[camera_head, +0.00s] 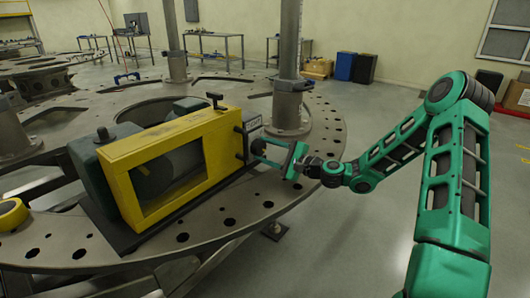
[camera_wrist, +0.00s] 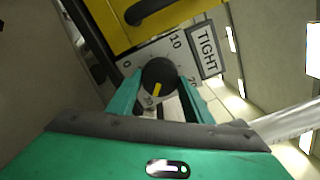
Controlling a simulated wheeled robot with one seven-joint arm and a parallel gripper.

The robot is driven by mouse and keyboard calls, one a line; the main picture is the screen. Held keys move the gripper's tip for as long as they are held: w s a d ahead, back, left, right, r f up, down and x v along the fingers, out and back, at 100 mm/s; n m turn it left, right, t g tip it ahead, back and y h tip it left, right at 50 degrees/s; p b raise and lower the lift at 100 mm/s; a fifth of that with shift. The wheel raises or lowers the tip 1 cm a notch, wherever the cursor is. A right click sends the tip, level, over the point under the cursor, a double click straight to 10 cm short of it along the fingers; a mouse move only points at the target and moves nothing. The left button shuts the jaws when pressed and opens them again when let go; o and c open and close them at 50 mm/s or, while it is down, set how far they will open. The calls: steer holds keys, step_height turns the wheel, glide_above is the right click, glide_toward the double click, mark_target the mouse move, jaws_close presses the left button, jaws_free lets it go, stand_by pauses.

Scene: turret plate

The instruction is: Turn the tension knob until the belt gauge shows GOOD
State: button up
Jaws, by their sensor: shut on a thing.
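The tension knob (camera_wrist: 160,72) is black and round with a yellow pointer mark, on a pale dial plate (camera_wrist: 138,62) numbered 0, 10, 20 and 30. The mark points down in the wrist view, close to the 30. The belt gauge (camera_wrist: 207,48) beside the dial reads TIGHT. My gripper (camera_wrist: 161,84) is shut on the knob, one green finger on each side. In the head view my gripper (camera_head: 268,150) is at the right end of the yellow belt guard (camera_head: 222,140); the gauge lettering is unreadable there.
The guard stands on a large holed ring plate (camera_head: 262,205). A steel post (camera_head: 288,60) rises close behind my gripper. A yellow tape roll (camera_head: 12,214) lies at the left. A black handle (camera_wrist: 150,10) juts from the guard above the dial.

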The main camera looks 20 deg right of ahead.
steer(key=n, duration=0.4)
steer(key=shift+n, duration=2)
steer(key=shift+f, duration=0.15)
steer(key=o, duration=1)
steer(key=shift+o, duration=0.2)
steer(key=shift+s, duration=0.1)
steer(key=v, duration=1)
steer(key=shift+s+d, duration=0.2)
steer(key=shift+d, duration=0.05)
steer(key=shift+a+n, duration=0.1)
steer(key=shift+n, duration=0.2)
